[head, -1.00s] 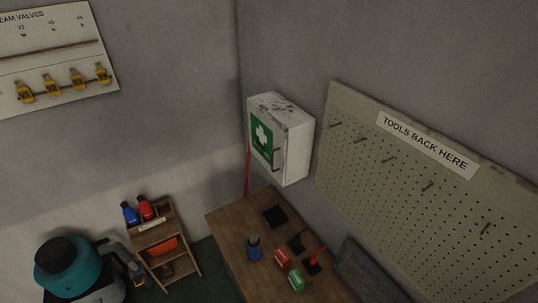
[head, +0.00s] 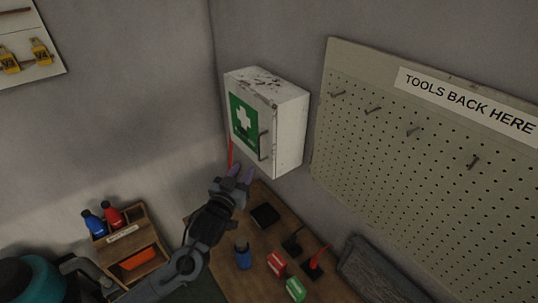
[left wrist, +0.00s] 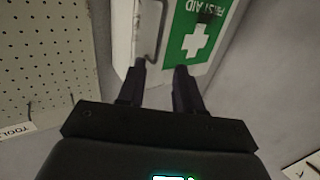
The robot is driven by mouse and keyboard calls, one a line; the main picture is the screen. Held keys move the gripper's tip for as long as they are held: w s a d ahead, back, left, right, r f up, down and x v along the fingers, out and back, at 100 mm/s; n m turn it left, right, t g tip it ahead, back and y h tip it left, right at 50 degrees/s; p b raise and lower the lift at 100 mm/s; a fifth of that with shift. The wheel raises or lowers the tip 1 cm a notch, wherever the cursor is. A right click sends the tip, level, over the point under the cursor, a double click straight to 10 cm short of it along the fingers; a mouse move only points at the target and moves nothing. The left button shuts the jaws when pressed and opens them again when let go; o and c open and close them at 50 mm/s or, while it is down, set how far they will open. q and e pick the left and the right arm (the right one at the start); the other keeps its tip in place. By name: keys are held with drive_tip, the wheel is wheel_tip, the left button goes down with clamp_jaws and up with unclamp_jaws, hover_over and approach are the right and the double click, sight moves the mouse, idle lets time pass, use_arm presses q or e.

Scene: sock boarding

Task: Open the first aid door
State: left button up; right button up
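The white first aid cabinet (head: 287,132) hangs on the wall near the corner. Its door (head: 235,84) is shut and carries a green sign with a white cross (head: 244,121). A dark bar handle (head: 264,146) stands upright at the door's right side. My left gripper (head: 241,173) is just below the cabinet, its two fingers pointing up and apart. In the left wrist view the cabinet appears upside down, and the open, empty fingers (left wrist: 160,68) are just short of the handle (left wrist: 153,32). My right gripper is not in view.
A pegboard (head: 400,160) is on the right wall. A small wooden rack (head: 150,237) stands at lower left.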

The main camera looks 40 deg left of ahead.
sight(258, 146)
use_arm(q)
drive_tip(key=x, duration=0.3)
drive_tip(key=p+x, duration=0.1)
drive_tip(key=x, duration=0.2)
drive_tip(key=p+x, duration=0.1)
drive_tip(key=x, duration=0.2)
drive_tip(key=shift+w+r, duration=0.4)
drive_tip(key=shift+w+a+f, duration=0.1)
drive_tip(key=shift+w+a, duration=0.05)
drive_tip(key=shift+w, duration=0.45)
clamp_jaws()
idle(0.6)
